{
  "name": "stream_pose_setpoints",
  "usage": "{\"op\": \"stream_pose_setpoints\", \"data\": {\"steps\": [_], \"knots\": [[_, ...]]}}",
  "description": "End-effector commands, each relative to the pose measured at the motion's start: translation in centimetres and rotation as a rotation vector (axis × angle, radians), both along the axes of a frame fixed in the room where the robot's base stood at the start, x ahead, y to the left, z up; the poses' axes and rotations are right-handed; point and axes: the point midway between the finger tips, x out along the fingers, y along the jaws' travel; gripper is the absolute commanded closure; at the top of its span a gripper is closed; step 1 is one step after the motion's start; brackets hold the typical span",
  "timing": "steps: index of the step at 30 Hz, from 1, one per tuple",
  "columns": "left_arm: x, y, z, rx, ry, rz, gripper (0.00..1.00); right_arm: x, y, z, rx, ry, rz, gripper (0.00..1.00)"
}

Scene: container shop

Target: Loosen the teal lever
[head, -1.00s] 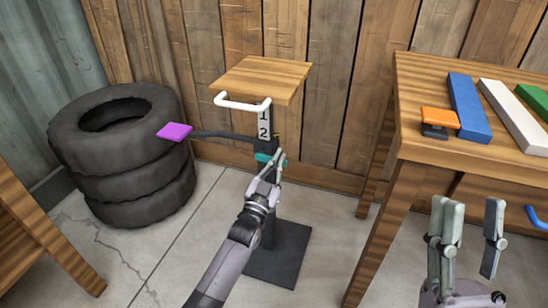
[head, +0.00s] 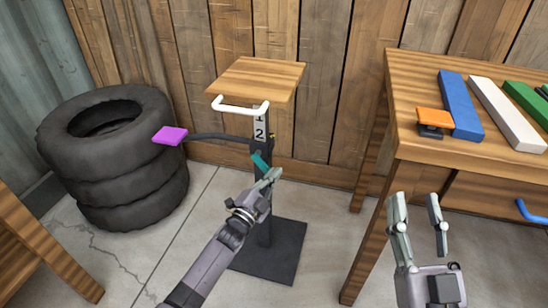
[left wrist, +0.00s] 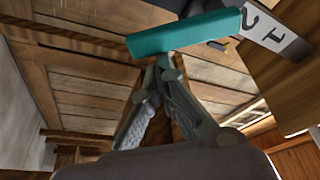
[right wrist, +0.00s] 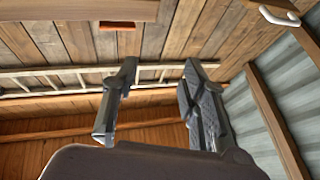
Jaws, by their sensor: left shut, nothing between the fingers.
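The teal lever (head: 260,161) is on the dark post of a small stand, just below the number plate (head: 260,128), and it now sits tilted. In the left wrist view the teal lever (left wrist: 186,34) lies across just beyond my fingertips. My left gripper (head: 275,174) is shut and empty, right below the lever; its closed fingertips (left wrist: 165,62) look close to or touching the lever's lower edge, I cannot tell which. My right gripper (head: 417,198) is open and empty, in front of the workbench; its spread fingers also show in the right wrist view (right wrist: 152,82).
The stand has a wooden top (head: 257,80), a white handle (head: 240,107), a purple pedal-like pad (head: 169,134) on a dark arm, and a dark base plate (head: 272,252). Stacked tyres (head: 112,160) stand left. A workbench (head: 410,105) with coloured bars is at right.

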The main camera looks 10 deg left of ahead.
Motion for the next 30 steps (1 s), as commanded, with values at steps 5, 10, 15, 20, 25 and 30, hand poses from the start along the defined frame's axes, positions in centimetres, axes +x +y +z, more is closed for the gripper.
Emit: {"op": "stream_pose_setpoints", "data": {"steps": [5, 10, 15, 20, 25, 30], "knots": [[0.0, 0.8, -0.9, 0.170, -0.004, 0.001, 1.00, 0.7, -0.1, -1.6, -0.029, 0.102, -0.006, 0.60], [0.1, 1.5, -1.7, 0.324, -0.009, 0.001, 1.00, 1.2, -0.2, -3.5, -0.057, 0.206, -0.013, 0.60], [0.1, 2.3, -2.2, 0.458, -0.016, 0.001, 1.00, 1.5, -0.4, -5.4, -0.084, 0.308, -0.018, 0.60], [0.1, 2.8, -2.6, 0.555, -0.019, 0.001, 1.00, 1.6, -0.6, -6.9, -0.105, 0.387, -0.023, 0.60], [0.1, 3.2, -2.9, 0.624, -0.021, 0.002, 1.00, 1.5, -0.8, -8.1, -0.120, 0.446, -0.027, 0.60], [0.2, 3.5, -3.0, 0.661, -0.022, 0.002, 1.00, 1.5, -0.9, -8.7, -0.128, 0.477, -0.028, 0.60]]}}
